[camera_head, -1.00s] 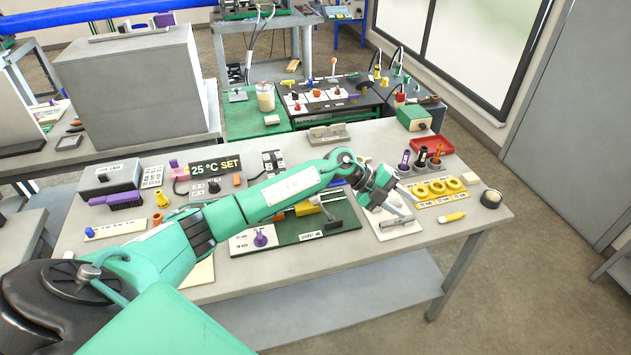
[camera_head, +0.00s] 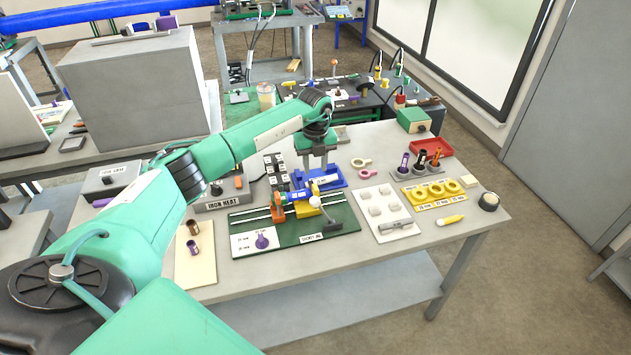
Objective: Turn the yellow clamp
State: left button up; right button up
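The yellow clamp (camera_head: 306,209) sits on the green jig board (camera_head: 290,237) in the middle of the bench. An orange clamp (camera_head: 277,206) stands to its left, with a blue part between them. A grey lever with a dark grip (camera_head: 331,227) reaches from beside the yellow clamp toward the front right of the board. My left gripper (camera_head: 316,168) points down just behind the yellow clamp, above a blue stand (camera_head: 332,178). Its two fingers look apart with nothing between them. My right gripper is not in view.
A white board with grey fittings (camera_head: 385,212) lies right of the jig, with yellow rings (camera_head: 436,190) beyond it. The iron heat box (camera_head: 221,197) and a row of dark blocks (camera_head: 276,170) stand at the back left.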

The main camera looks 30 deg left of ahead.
aim_at(316, 187)
pick_arm(q)
notch_tip(316, 187, down, 7)
jog(key=shift+f+p, duration=0.15)
jog(key=shift+p, duration=1.05)
jog(key=shift+f, duration=0.5)
grip_shut()
